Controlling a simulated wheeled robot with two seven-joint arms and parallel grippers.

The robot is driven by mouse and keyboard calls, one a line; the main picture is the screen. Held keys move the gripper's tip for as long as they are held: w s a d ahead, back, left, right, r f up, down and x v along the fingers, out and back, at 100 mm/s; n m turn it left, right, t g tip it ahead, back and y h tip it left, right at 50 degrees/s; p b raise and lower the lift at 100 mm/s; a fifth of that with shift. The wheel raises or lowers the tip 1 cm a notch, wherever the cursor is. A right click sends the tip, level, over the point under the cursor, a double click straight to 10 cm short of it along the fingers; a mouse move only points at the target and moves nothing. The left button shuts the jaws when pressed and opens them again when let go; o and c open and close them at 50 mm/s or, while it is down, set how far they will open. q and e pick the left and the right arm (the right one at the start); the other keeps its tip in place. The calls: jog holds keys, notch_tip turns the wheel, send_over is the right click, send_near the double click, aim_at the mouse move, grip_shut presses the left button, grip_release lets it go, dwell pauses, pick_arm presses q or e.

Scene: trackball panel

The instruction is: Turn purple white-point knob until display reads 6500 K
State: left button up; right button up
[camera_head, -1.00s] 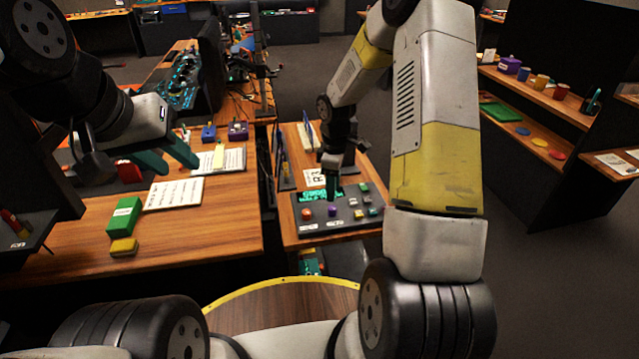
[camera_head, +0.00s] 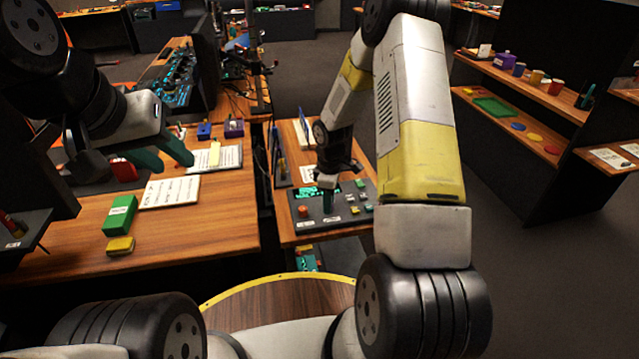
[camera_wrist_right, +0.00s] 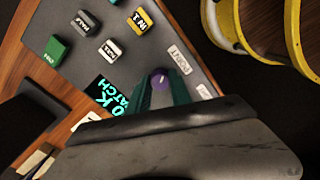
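The dark control panel (camera_head: 335,217) stands on the narrow middle table. The purple knob (camera_wrist_right: 160,79) shows in the right wrist view between the tips of my right gripper's teal fingers (camera_wrist_right: 162,88); contact cannot be told. My right gripper (camera_head: 328,208) points down over the panel in the head view and hides the knob there. It is open. The display (camera_wrist_right: 110,95) shows teal text, of which only "0 K" and "ATCH" can be read; its number is cut off. My left gripper (camera_head: 172,166) is open and empty above the left table.
The left table holds a green block (camera_head: 120,215), a yellow block (camera_head: 120,245) and paper sheets (camera_head: 170,193).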

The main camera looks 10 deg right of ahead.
grip_shut()
jog(key=shift+m, duration=0.3)
jog(key=m, duration=1.2)
jog(key=shift+m, duration=2.6)
